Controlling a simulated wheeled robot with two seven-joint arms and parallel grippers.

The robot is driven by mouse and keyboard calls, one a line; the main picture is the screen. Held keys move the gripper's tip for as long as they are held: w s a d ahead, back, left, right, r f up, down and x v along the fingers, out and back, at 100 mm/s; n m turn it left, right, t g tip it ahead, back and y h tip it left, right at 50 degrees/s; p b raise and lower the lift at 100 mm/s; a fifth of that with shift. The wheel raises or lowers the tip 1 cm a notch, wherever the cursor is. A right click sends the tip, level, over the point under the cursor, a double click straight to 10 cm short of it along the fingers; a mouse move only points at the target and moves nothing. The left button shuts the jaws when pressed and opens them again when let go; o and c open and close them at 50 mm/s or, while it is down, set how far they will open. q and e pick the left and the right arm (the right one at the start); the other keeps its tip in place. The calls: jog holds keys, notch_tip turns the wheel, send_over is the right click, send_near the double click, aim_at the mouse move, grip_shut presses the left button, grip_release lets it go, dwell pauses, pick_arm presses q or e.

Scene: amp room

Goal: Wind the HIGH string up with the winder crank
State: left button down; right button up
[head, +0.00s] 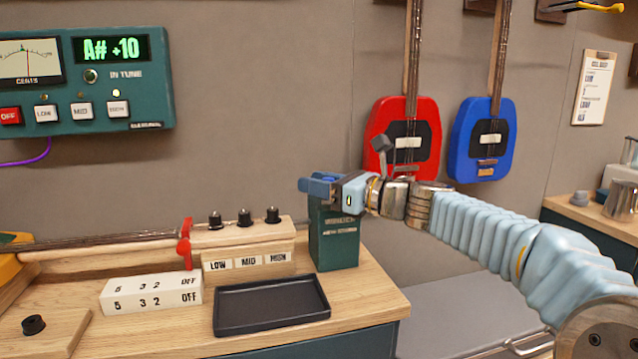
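My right gripper (320,187) is in front of and above the top of a dark green box (335,238), its fingers pointing left. The fingers are seen edge-on, so I cannot tell whether they are open or hold anything. The instrument's wooden headstock (240,236) carries three black pegs, the rightmost (273,215) above the HIGH label (277,257). My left gripper is out of view.
An empty black tray (270,303) lies on the bench before the headstock. A white block marked "5 3 2 OFF" (150,293) and a red clamp (185,250) are to its left. Red (377,125) and blue (462,140) guitars hang on the wall behind.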

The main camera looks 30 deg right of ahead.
grip_shut()
jog(key=shift+h, duration=0.3)
jog(key=shift+w+a+f+m+t+h+b, duration=0.1)
jog(key=shift+w+a+m+t+h+b, duration=0.1)
jog(key=shift+m+t+h+b, duration=0.25)
jog(key=shift+w+a+f+m+t+h+b, duration=0.15)
jog(key=shift+m+t+h+b, duration=0.1)
jog(key=shift+m+h+b, duration=0.3)
jog(key=shift+w+d+r+m+h+b, duration=0.1)
jog(key=shift+w+m+h+b, duration=0.4)
jog(key=shift+m+h+b, duration=1)
jog(key=shift+w+d+r+m+h+b, duration=0.15)
jog(key=shift+w+m+h, duration=0.55)
jog(key=shift+h, duration=1.6)
jog(key=shift+w+d+m+h+b, duration=0.1)
jog(key=shift+w+m+h+b, duration=0.2)
jog(key=shift+m+h+b, duration=1)
jog(key=shift+h+p, duration=0.4)
jog(key=shift+h, duration=0.3)
